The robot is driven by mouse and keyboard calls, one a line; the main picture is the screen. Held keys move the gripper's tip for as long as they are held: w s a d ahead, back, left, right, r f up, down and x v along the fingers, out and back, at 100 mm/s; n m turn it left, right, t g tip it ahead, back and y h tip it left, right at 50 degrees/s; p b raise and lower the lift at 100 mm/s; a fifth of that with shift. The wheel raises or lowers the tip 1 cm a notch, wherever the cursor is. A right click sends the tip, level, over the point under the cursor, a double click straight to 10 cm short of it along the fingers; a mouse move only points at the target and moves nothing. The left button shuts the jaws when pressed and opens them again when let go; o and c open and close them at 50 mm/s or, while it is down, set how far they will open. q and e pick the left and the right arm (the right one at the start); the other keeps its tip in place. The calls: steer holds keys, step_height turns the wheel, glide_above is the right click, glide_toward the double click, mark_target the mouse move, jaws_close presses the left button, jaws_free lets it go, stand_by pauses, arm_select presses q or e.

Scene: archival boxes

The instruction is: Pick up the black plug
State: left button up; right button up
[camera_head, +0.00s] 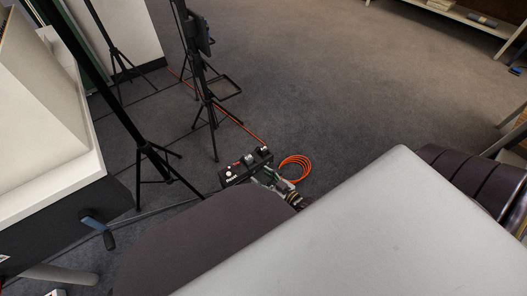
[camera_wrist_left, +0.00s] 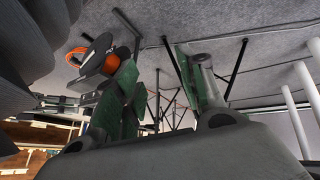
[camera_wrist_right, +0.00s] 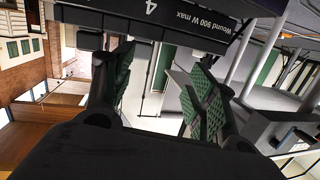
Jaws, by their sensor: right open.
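A black socket unit (camera_head: 232,175) with white lettering and small red and white parts lies on the grey floor in the head view. A small dark piece (camera_head: 264,153) is at its far right end, where an orange cable arrives; I cannot tell whether this is the black plug. My right gripper (camera_head: 268,180) is open beside the unit. In the right wrist view the unit's labelled face (camera_wrist_right: 190,28) lies beyond the open fingers (camera_wrist_right: 155,66), with nothing seen between them. My left gripper (camera_wrist_left: 156,62) is open and empty in its wrist view.
A coil of orange cable (camera_head: 295,168) lies right of the unit. Black tripod stands (camera_head: 207,100) rise behind and left. A white-topped cabinet (camera_head: 45,150) is at the left and a low shelf (camera_head: 470,17) at the far right. Open carpet lies behind the coil.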

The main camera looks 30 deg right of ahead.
mark_target(265, 152)
arm_select(q)
steer(key=shift+s+d+f+h, duration=0.2)
steer(key=shift+d+f+h, duration=0.1)
steer(key=shift+d+f, duration=0.3)
arm_select(e)
steer(key=s+d+m+t+h, duration=0.1)
steer(key=d+t+h, duration=0.1)
steer(key=d, duration=0.7)
steer(key=shift+h, duration=0.5)
arm_select(q)
steer(key=shift+f, duration=0.1)
arm_select(e)
steer(key=w, duration=0.2)
steer(key=w+b, duration=0.1)
steer(key=w, duration=0.1)
steer(key=w+b, duration=0.1)
steer(key=w, duration=0.1)
steer(key=shift+w+a, duration=0.2)
steer(key=shift+a, duration=0.1)
steer(key=shift+w+b, duration=0.55)
steer(key=shift+w, duration=0.45)
arm_select(q)
steer(key=f, duration=0.3)
steer(key=shift+w+d+f+t, duration=0.1)
steer(key=shift+d+f+t, duration=0.15)
steer(key=shift+t, duration=0.15)
steer(key=shift+w, duration=0.15)
arm_select(e)
steer(key=shift+w, duration=0.1)
